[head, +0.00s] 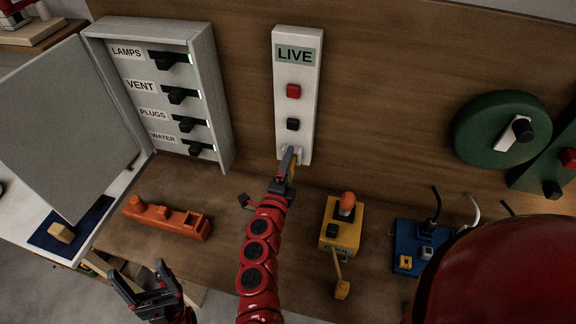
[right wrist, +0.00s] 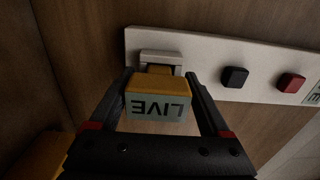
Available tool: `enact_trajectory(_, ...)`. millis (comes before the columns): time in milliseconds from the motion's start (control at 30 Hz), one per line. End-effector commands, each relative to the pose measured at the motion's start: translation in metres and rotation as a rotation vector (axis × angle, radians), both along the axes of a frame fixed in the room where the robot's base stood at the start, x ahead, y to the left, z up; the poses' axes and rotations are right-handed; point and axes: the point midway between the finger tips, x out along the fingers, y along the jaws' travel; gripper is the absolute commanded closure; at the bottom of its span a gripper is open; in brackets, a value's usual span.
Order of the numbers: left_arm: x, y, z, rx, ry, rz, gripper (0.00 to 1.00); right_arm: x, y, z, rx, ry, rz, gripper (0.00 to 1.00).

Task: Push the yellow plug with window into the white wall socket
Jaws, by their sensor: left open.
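The yellow plug (right wrist: 157,84) has a pale window face that reads LIVE upside down in the right wrist view. It sits against the white wall socket (right wrist: 161,57) at the end of the white LIVE panel (head: 297,72). How deep it sits in the socket I cannot tell. My right gripper (right wrist: 159,76) has a finger on either side of the plug and looks shut on it. In the head view my right gripper (head: 290,160) is at the panel's lower end and mostly hides the plug. My left gripper (head: 142,285) is open and empty at the lower left.
The panel has a red button (head: 293,91) and a black button (head: 293,124). An open switch box (head: 222,110) stands left. An orange tool (head: 167,218), a yellow box (head: 343,226) with an orange knob and a blue box (head: 409,244) lie below. A green disc (head: 480,125) is right.

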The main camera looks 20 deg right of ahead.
Motion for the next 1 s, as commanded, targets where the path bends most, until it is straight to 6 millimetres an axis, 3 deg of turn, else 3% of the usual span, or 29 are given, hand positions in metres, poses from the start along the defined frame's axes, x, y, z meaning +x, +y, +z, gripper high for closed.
enact_trajectory(100,0.0,0.0,0.0,0.0,0.0,0.0,0.2,0.0,0.0,0.0,0.0,0.0,0.001,0.0)
enact_trajectory(467,0.0,0.0,-0.003,0.0,0.0,0.0,0.2,-0.007,0.007,-0.002,0.001,0.001,0.004,0.0)
enact_trajectory(767,0.0,0.0,-0.016,0.0,0.0,0.0,0.2,-0.051,0.036,-0.003,0.001,0.001,0.007,0.0)
enact_trajectory(1000,0.0,0.0,-0.014,0.0,0.0,0.0,0.2,-0.091,0.065,0.0,-0.002,0.003,0.009,0.0)
